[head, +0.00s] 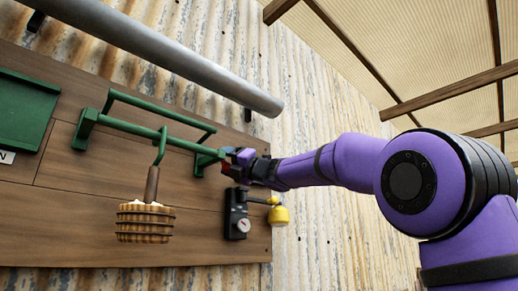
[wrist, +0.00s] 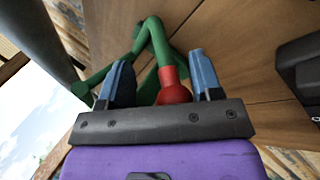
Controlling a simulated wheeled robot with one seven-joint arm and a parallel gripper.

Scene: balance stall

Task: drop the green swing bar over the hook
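The green swing bar (head: 160,110) is a U-shaped bar on a wooden board, its long side raised above a fixed green rail (head: 135,128). A green hook (head: 161,148) hangs at the rail, with a wooden shank and a ribbed tan basket-like load (head: 145,222) below. The swing bar's long side is apart from the hook. My gripper (head: 238,158) is at the rail's right end. In the wrist view its blue fingers (wrist: 160,82) stand apart on either side of a red knob (wrist: 174,88) at a green bar's end. The knob is closer to the right finger; contact is unclear.
A thick grey pipe (head: 170,55) slants above the board. A black box with a dial (head: 237,215) and a yellow cup-shaped part (head: 279,215) are just below my gripper. A green tray (head: 22,110) is at the far left.

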